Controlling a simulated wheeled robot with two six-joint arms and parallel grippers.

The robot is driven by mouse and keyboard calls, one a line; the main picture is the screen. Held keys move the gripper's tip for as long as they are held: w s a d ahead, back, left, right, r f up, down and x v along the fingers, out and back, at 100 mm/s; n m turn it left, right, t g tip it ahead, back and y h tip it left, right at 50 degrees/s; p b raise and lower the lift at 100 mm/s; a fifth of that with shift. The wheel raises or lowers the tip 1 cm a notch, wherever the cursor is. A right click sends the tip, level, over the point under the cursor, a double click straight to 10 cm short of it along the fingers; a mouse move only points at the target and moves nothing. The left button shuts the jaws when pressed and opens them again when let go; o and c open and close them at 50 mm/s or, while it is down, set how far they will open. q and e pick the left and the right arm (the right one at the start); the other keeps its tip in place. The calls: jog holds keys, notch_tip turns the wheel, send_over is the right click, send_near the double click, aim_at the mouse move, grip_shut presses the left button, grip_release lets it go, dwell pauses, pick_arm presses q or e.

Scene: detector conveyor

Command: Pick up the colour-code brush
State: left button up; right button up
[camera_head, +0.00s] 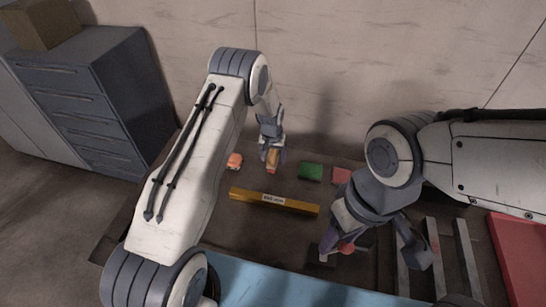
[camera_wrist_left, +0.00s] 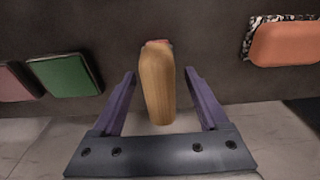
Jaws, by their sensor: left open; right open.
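The wooden handle of what looks like the colour-code brush (camera_wrist_left: 157,85) lies between the two fingers of my left gripper (camera_wrist_left: 158,88) in the left wrist view, with gaps on both sides. A small reddish part shows at its far end. In the head view the brush (camera_head: 272,161) shows partly behind my left gripper (camera_head: 271,152), which is open at the back of the bench. My right gripper (camera_head: 374,252) is open at the right, with its fingers spread over the bench and no brush between them.
An orange block (camera_head: 235,160) lies left of the brush. A green block (camera_head: 311,171) and a pink block (camera_head: 341,176) lie to its right. A yellow labelled bar (camera_head: 274,201) crosses in front. A red knob (camera_head: 347,248) is by my right gripper. Grey rails (camera_head: 468,262) stand at right.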

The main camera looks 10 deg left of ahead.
aim_at(275, 152)
pick_arm(q)
jog(key=shift+f, duration=0.1)
jog(key=shift+c, duration=0.3)
grip_shut()
jog(key=shift+r+b, duration=0.3)
jog(key=shift+r, duration=0.1)
jog(key=r+b, duration=0.1)
jog(key=d+r+b, duration=0.1)
jog(key=r, duration=0.1)
jog(key=shift+s+r, duration=0.15)
jog(key=shift+r, duration=0.15)
jog(key=s+d+r+b, duration=0.3)
jog(key=s+d+r, duration=0.2)
jog(key=d, duration=0.4)
jog(key=shift+s+r, duration=0.35)
jog(key=shift+r, duration=0.5)
